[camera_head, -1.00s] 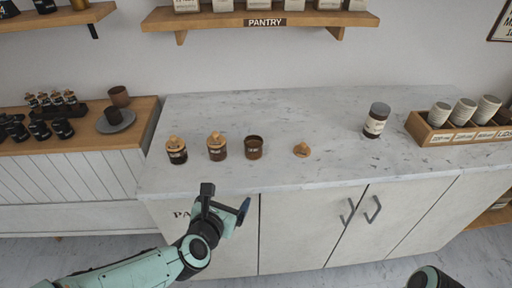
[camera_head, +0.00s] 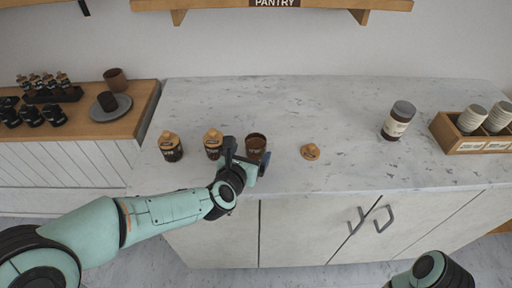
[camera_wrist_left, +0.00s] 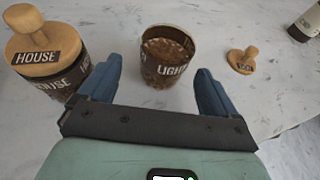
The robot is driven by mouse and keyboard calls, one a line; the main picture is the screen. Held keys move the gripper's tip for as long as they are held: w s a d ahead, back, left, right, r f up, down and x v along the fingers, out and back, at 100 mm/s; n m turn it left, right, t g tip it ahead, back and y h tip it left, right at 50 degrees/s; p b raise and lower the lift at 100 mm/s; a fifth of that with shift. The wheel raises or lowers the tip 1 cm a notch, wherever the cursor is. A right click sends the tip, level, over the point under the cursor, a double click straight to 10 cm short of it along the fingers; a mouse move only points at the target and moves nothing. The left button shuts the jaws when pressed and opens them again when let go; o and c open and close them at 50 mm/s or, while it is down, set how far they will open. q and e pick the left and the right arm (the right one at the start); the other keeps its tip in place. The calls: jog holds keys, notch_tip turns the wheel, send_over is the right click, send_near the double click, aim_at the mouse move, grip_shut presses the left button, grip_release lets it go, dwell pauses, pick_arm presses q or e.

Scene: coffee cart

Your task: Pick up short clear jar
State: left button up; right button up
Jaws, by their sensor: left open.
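The short clear jar (camera_head: 256,145) stands upright and lidless on the marble counter, with dark brown contents and a label reading LIGHT. It also shows in the left wrist view (camera_wrist_left: 166,62). My left gripper (camera_head: 248,160) is open at the counter's front edge, its blue fingers (camera_wrist_left: 155,92) at the near left and right of the jar. The jar stands just ahead, between the lines of the two fingers. In the head view the gripper hides a little of the jar's lower front. A wooden lid with a knob (camera_head: 310,151) lies on the counter to the right.
Two lidded jars, one labelled HOUSE (camera_head: 213,148) and another (camera_head: 171,149), stand left of the open jar. A tall jar with a grey lid (camera_head: 398,122) stands at the right, beside a wooden cup box (camera_head: 448,140). The counter (camera_head: 270,100) behind the jars is clear.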

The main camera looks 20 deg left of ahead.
aim_at(258, 144)
pick_arm(q)
jog(key=shift+d+p+x, duration=0.2)
jog(key=shift+p+x, duration=0.3)
jog(key=shift+x, duration=2.25)
jog(key=c, duration=1.2)
